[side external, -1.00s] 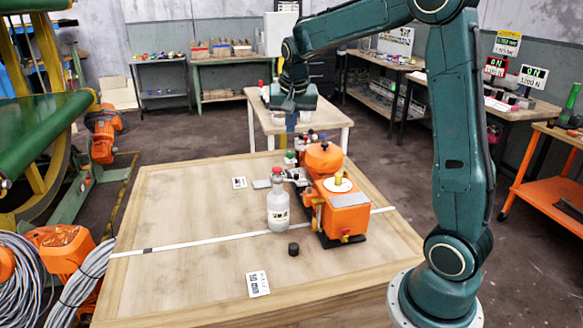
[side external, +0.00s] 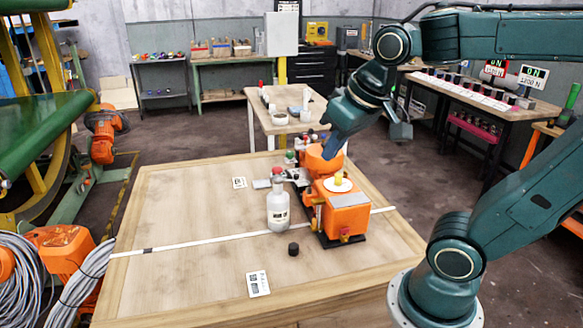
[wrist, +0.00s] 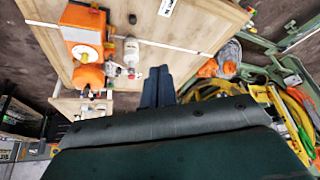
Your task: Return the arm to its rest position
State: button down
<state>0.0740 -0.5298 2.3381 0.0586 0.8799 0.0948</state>
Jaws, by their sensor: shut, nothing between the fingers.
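My gripper (side external: 333,142) hangs above the back of the orange machine in the side view, angled down and left. In the wrist view its two dark fingers (wrist: 157,88) are together with nothing between them. The arm is folded, with its upper link reaching off the right edge of the side view. The orange machine (side external: 349,199) stands on the wooden table (side external: 185,205), with a white disc and yellow knob on top. It also shows in the wrist view (wrist: 82,36).
A grey bottle (side external: 278,209) with a reddish cap stands left of the machine. A small black cylinder (side external: 293,249) and a printed card (side external: 257,284) lie in front. The table's left half is mostly clear. A smaller table (side external: 262,119) stands behind.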

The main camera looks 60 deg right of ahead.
jog(key=s+a+f+n, duration=0.2)
jog(key=s+a, duration=0.1)
jog(key=s, duration=0.3)
jog(key=shift+n+y, duration=0.3)
jog(key=shift+y, duration=0.1)
